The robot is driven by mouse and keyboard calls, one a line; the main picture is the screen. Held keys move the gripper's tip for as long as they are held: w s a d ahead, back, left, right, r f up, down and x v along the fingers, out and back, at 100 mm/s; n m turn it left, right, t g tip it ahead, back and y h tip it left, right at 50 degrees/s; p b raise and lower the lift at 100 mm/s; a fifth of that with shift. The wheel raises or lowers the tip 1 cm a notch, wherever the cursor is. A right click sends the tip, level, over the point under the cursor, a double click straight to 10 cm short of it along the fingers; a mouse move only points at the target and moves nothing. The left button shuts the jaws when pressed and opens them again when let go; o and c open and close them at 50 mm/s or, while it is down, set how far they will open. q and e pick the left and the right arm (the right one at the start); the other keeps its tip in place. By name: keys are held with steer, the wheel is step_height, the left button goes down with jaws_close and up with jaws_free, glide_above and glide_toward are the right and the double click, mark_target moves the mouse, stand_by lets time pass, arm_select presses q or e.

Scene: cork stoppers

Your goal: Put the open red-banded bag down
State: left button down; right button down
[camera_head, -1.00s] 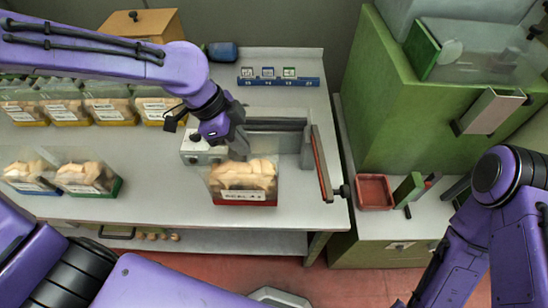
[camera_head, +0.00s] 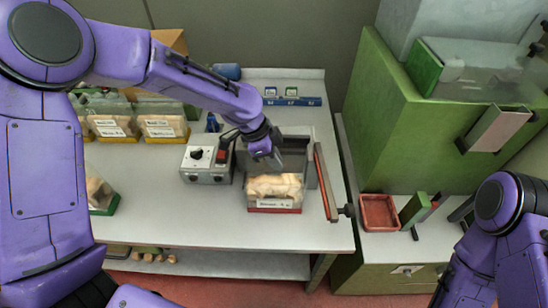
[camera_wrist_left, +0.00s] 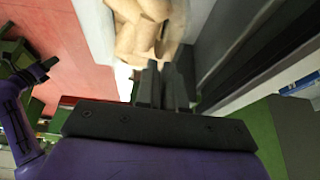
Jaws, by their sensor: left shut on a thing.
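The red-banded bag (camera_head: 275,192) is clear, with pale cork stoppers inside, a white label and a red band along its bottom. It is upright in front of the grey sealing machine (camera_head: 297,153) on the bench. My left gripper (camera_head: 272,163) is at the bag's upper edge, shut on it. In the left wrist view the gripper's fingers (camera_wrist_left: 163,85) are close together by the bag's corks (camera_wrist_left: 145,28). I cannot tell whether the bag's bottom touches the bench. My right arm shows at the right, but its gripper is out of view.
A control box (camera_head: 207,162) with a knob stands left of the bag. Yellow-banded bags (camera_head: 162,127) stand at the back left, and a green-banded bag (camera_head: 101,195) is partly hidden by my left arm. A red tray (camera_head: 379,212) lies right. Bench in front is clear.

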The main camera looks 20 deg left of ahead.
arm_select(q)
steer(key=shift+s, duration=0.2)
steer(key=c, duration=1.2)
jaws_free()
steer(key=shift+c, duration=0.2)
steer(key=shift+w, duration=0.1)
steer(key=b+v, duration=0.1)
steer(key=v, duration=1.1)
steer(key=shift+r, duration=0.1)
